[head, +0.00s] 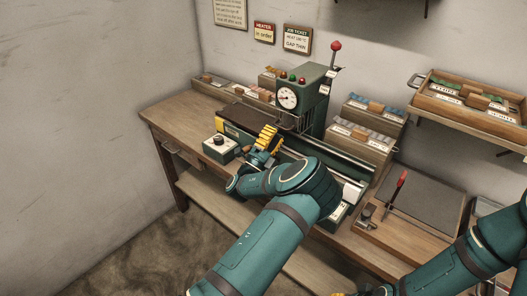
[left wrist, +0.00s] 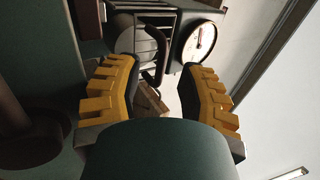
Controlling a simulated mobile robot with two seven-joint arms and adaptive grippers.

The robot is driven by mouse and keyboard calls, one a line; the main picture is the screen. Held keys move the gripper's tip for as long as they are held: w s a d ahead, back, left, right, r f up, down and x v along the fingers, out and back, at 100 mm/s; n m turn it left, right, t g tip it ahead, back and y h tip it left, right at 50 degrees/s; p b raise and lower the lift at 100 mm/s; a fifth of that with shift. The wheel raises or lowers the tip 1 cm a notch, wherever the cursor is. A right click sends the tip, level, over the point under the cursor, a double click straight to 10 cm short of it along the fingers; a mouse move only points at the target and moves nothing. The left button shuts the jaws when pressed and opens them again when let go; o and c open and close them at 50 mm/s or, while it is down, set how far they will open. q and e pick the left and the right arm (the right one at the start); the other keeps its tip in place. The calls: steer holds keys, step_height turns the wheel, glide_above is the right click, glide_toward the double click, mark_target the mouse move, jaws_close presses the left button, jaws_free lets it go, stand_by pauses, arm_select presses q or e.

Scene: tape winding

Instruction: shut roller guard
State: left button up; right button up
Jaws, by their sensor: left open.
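The green tape-winding machine (head: 312,92) stands on the wooden bench, with a round white dial on its front. A dark barred part that looks like the roller guard (head: 288,122) sits below the dial. In the left wrist view it shows as dark slats (left wrist: 150,19) beside a pale roller, with a dark curved handle (left wrist: 161,62). I cannot tell how far the guard is swung. My left gripper (head: 265,142) is open in front of the machine; in its wrist view the yellow fingers (left wrist: 155,80) frame the handle, apparently without touching. My right gripper is mostly cut off at the bottom edge.
Card boxes (head: 360,140) stand right of the machine. The left bench top (head: 180,115) is clear.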

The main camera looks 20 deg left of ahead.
arm_select(q)
steer(key=v, duration=0.9)
stand_by(0.5)
